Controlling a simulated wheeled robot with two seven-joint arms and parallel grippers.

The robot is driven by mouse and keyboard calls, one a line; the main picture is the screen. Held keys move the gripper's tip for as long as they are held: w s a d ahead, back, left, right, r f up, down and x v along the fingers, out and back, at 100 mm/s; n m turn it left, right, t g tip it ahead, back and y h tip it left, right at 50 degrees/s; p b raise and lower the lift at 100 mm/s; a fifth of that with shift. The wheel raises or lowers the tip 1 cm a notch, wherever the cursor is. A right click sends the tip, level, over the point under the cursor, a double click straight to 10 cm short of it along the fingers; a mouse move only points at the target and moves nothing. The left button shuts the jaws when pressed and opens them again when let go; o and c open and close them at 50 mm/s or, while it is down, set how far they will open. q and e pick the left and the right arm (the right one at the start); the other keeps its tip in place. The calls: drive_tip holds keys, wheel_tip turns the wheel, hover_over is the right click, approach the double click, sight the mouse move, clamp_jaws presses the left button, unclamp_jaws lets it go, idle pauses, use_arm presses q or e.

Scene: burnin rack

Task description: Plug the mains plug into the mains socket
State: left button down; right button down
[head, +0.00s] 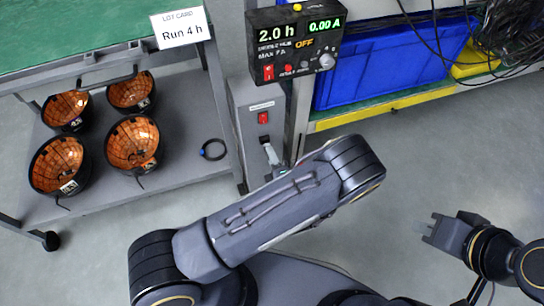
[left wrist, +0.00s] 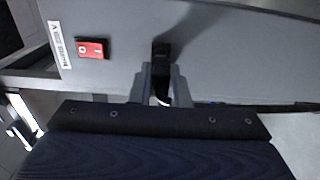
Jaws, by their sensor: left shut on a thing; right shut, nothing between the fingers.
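The grey upright panel (head: 250,105) carries a red switch (head: 263,118), and the dark mains socket (head: 263,140) is below it. My left gripper (head: 270,155) is right in front of the socket, partly hidden by my own arm. In the left wrist view my left gripper (left wrist: 160,88) is shut on the dark mains plug (left wrist: 158,78), mostly hidden between the fingers. The plug lines up with the dark socket area (left wrist: 162,50); I cannot tell whether it is seated. My right gripper (head: 430,230) is shut and empty, over the floor at right.
A blue bin (head: 385,70) stands behind. The floor at right is clear.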

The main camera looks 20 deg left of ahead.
use_arm(q)
drive_tip(key=shift+x, duration=0.95)
drive_tip(key=c, duration=1.3)
unclamp_jaws()
drive_tip(key=p+v, duration=0.2)
drive_tip(key=v, duration=0.5)
drive_tip(key=shift+s+d, duration=0.25)
drive_tip(key=shift+s, duration=0.1)
